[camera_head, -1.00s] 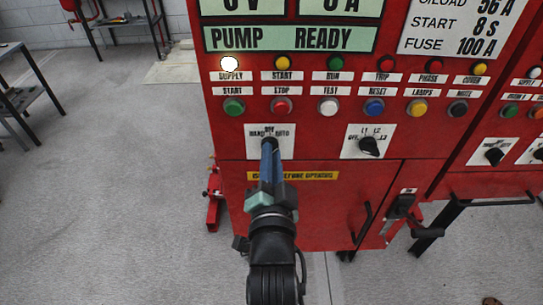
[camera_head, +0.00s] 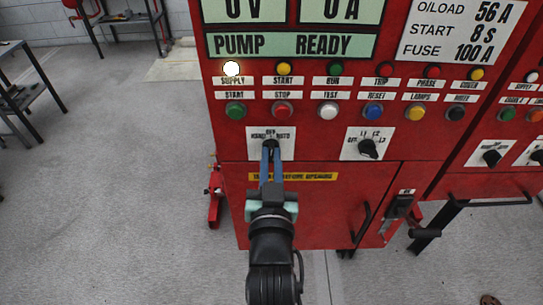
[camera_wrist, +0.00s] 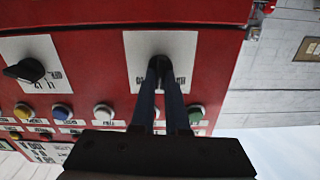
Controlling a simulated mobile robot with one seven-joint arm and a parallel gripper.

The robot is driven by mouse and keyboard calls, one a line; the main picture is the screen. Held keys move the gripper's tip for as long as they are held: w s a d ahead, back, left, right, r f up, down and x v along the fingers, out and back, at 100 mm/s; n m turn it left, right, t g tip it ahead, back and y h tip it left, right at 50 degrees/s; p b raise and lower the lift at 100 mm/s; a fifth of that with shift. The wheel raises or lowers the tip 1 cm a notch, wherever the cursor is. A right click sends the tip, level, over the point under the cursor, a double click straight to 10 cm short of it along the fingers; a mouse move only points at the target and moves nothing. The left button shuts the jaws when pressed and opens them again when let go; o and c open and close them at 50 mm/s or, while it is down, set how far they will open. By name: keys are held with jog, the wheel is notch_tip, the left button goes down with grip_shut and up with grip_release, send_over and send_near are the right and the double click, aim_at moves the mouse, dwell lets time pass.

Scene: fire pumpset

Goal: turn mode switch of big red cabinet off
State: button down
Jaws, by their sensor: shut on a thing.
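The big red cabinet (camera_head: 300,190) fills the centre and right of the head view. Its mode switch (camera_head: 270,143) is a black knob on a white plate marked HAND, OFF and AUTO, below the green START and red STOP buttons. My gripper (camera_head: 271,150) reaches up to this knob, with its two dark fingers shut on it from either side. In the wrist view the fingertips meet the black knob (camera_wrist: 159,65) on its white plate. The knob appears to point near the OFF mark, but the fingers partly hide it.
A second black rotary switch (camera_head: 368,148), marked L1, L2, L3, sits to the right. Rows of coloured buttons and lamps are above. A black lever handle (camera_head: 401,207) juts out at the lower right. Open grey floor (camera_head: 110,190) lies to the left.

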jog(key=shift+n, duration=0.5)
jog(key=c, duration=0.9)
grip_release()
jog(key=shift+s, duration=0.15)
jog(key=shift+s+b, duration=1.1)
jog(key=shift+s, duration=5.25)
